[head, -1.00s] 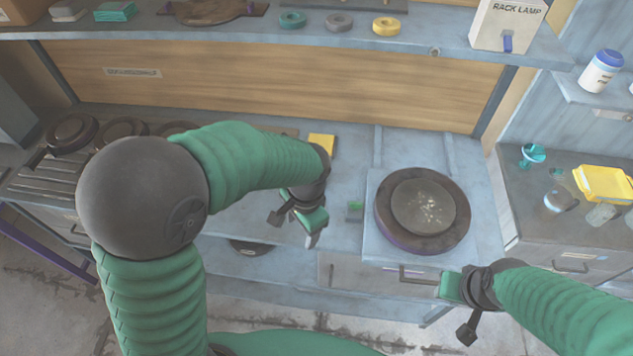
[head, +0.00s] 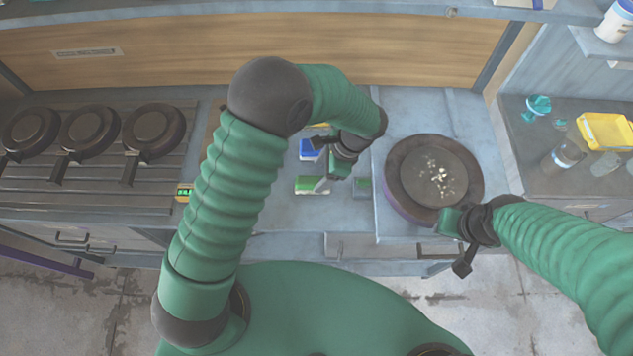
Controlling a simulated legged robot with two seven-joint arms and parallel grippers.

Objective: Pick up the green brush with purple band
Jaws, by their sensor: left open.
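A green block with a pale lower edge (head: 312,186), which looks like a brush, lies on the counter left of the round plate. A smaller green piece (head: 362,186) stands closer to the plate. I cannot make out a purple band on either. My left gripper (head: 337,178) is open, pointing down between these two green things. Whether it touches either one is not clear. My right gripper (head: 450,222) is at the front edge of the round plate, away from the green block; its jaws cannot be made out.
A blue block (head: 308,150) lies behind the green one, with a yellow piece (head: 318,126) partly hidden by my arm. The round dark plate (head: 478,180) carries pale crumbs. Several dark pans (head: 90,130) sit at left. A yellow tray (head: 605,130) is at right.

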